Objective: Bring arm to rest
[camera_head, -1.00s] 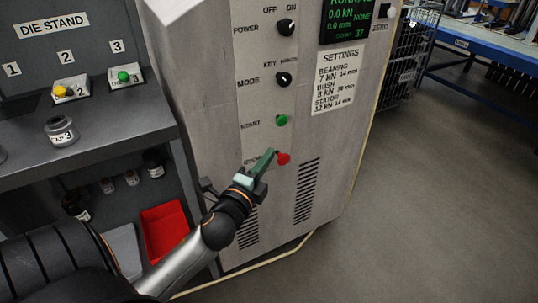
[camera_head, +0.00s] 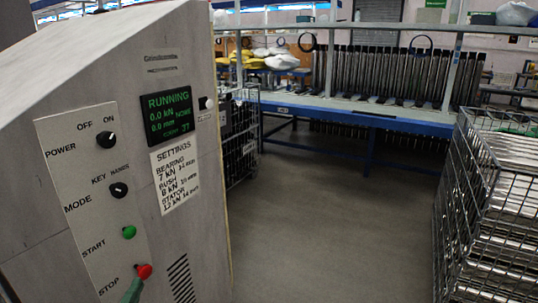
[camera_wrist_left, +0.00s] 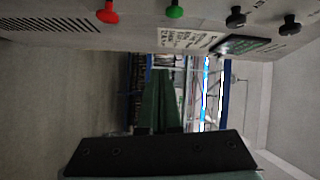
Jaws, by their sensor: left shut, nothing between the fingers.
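My left gripper (camera_head: 132,291) shows only as a green fingertip at the bottom edge of the head view, just below the red STOP button (camera_head: 144,271). I cannot tell there whether it touches the button. In the left wrist view, the green fingers of my left gripper (camera_wrist_left: 160,100) are together with nothing between them. The red button (camera_wrist_left: 107,13) is at the top of that view, apart from the fingers. The rest of the left arm is out of the head view. My right gripper is in neither view.
The grey press cabinet (camera_head: 120,60) fills the left side, with a green START button (camera_head: 129,232), dark knobs and a display (camera_head: 167,114) reading RUNNING. A blue bench (camera_head: 350,113) stands behind. A wire cage (camera_head: 490,200) stands at right. The floor (camera_head: 330,220) between is clear.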

